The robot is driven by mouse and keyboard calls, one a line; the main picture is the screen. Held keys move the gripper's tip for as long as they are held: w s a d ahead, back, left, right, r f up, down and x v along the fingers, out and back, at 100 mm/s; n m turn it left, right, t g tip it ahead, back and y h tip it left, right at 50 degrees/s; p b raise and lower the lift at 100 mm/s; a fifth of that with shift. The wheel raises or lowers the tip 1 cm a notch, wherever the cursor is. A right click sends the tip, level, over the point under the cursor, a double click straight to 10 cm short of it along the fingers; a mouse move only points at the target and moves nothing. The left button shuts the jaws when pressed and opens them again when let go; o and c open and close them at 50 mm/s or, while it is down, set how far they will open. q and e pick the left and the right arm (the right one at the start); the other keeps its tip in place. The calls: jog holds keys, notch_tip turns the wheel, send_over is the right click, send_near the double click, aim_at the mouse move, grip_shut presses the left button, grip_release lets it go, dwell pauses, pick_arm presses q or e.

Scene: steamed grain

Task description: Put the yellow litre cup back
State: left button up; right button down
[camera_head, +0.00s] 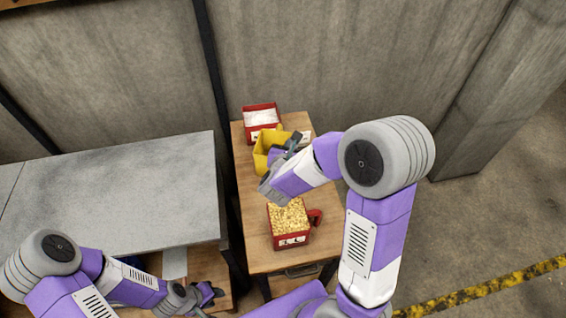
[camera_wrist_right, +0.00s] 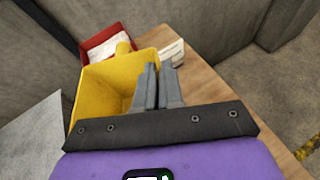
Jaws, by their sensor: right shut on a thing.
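The yellow litre cup (camera_head: 262,148) is a square, open-topped vessel on or just above the narrow wooden table, in front of a red box. In the right wrist view the cup (camera_wrist_right: 97,92) shows its open mouth and looks empty where I can see inside. My right gripper (camera_wrist_right: 158,70) is shut on the cup at its right side. The exact grip point is partly hidden by the fingers. My left gripper (camera_head: 212,292) is low at the left, away from the cup; its jaw gap is unclear.
A red box of white grain (camera_head: 247,118) stands behind the cup; a pale card (camera_wrist_right: 174,52) is beside it. A red container of yellow grain (camera_head: 291,240) stands nearer on the wooden table (camera_head: 252,215). A grey-topped table (camera_head: 110,190) is at left, with walls behind.

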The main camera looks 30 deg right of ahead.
notch_tip(320, 180, down, 6)
jog(key=shift+f+b, duration=0.1)
jog(key=shift+b, duration=0.65)
jog(key=c, duration=1.3)
grip_release()
jog(key=shift+f, duration=0.1)
jog(key=shift+o, duration=0.2)
